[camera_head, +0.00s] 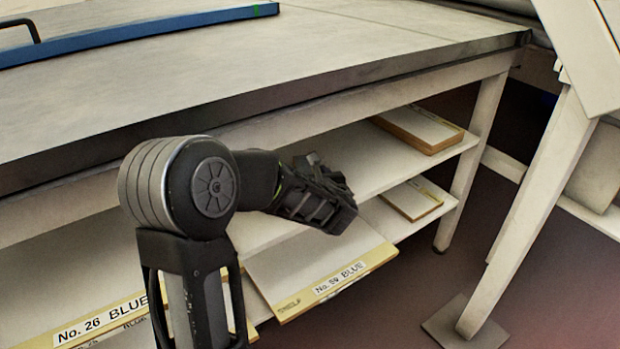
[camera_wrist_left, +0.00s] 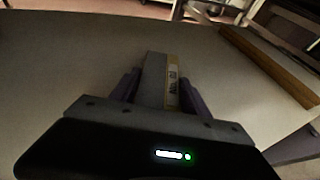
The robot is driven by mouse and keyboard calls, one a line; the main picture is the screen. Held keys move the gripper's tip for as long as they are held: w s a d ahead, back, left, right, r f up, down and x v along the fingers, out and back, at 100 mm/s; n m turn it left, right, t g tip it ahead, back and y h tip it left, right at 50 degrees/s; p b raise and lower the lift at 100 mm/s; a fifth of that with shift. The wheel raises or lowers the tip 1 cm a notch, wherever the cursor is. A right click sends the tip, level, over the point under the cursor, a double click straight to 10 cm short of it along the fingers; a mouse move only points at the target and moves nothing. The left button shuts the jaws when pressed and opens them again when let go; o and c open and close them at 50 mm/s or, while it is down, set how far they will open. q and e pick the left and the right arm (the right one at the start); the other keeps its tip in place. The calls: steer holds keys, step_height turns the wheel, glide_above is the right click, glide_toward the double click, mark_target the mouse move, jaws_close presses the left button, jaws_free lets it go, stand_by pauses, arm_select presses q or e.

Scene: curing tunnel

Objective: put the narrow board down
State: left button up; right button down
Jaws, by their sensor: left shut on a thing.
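The narrow board (camera_wrist_left: 154,78), grey with a yellow labelled edge, lies between the two fingers of my left gripper (camera_wrist_left: 160,92) in the left wrist view. The fingers are shut on it over a broad, pale shelf surface (camera_wrist_left: 70,75). I cannot tell whether the board touches that surface. In the head view my left gripper (camera_head: 330,203) reaches in at the upper shelf (camera_head: 375,155) under the table, and the narrow board cannot be made out there. My right gripper is not in view.
A thicker board or stack (camera_head: 420,128) lies on the upper shelf's right end; a smaller one (camera_head: 412,198) lies below. Lower boards marked "No. 59 BLUE" (camera_head: 300,258) and "No. 26 BLUE" (camera_head: 75,300) jut out. The tabletop (camera_head: 250,65) overhangs; a table leg (camera_head: 472,150) stands right.

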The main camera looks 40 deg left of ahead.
arm_select(q)
steer(key=shift+r, duration=0.1)
steer(key=shift+f+b, duration=0.3)
steer(key=o, duration=1.5)
steer(key=shift+r, duration=0.1)
steer(key=shift+r, duration=0.15)
steer(key=shift+d+r+p, duration=0.1)
steer(key=shift+r+p, duration=0.1)
steer(key=shift+p, duration=0.25)
steer(key=p+v, duration=0.3)
steer(key=v, duration=0.8)
steer(key=shift+s+d, duration=0.1)
steer(key=shift+s, duration=0.05)
steer(key=shift+s+d, duration=0.2)
